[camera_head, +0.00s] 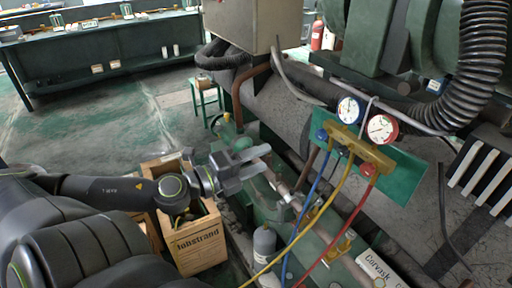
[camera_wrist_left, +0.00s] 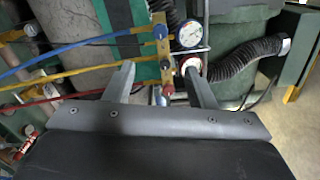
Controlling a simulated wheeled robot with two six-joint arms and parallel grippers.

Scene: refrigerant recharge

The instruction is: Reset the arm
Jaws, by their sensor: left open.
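My left gripper (camera_head: 254,166) is in the middle of the head view, its arm coming in from the left. Its two fingers are apart with nothing between them. In the left wrist view the gripper (camera_wrist_left: 157,78) also shows open, its fingers pointing towards the gauge manifold (camera_wrist_left: 162,50). In the head view the brass gauge manifold (camera_head: 357,148) stands apart, to the right of the gripper, on a green panel. It has a blue gauge (camera_head: 348,109) and a red gauge (camera_head: 382,128). My right gripper is not in view.
Blue, yellow (camera_head: 313,221) and red hoses hang from the manifold across the pipes. A wooden crate (camera_head: 197,243) stands below my left forearm. A grey cylinder (camera_head: 264,243) stands right of the crate. A green bench (camera_head: 100,62) is far back left, with open floor before it.

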